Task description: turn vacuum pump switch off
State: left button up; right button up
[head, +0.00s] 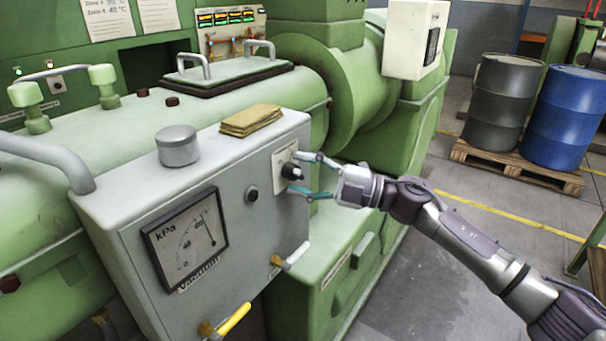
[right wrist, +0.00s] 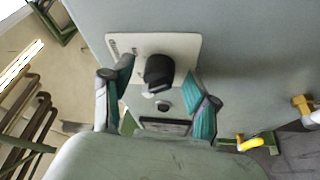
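The vacuum pump switch is a black rotary knob (head: 291,171) on a pale label plate (head: 282,160), on the front face of the grey control box (head: 130,225). In the right wrist view the knob (right wrist: 159,73) stands out from its plate (right wrist: 182,48), near the middle. My right gripper (head: 312,174) is open, with one teal-padded finger above and one below the knob in the head view. In the right wrist view the fingers (right wrist: 165,98) lie on either side of it, apart from it. My left gripper is not in view.
Barrels (head: 504,102) stand on a pallet at the back right.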

jog(key=v, duration=1.2)
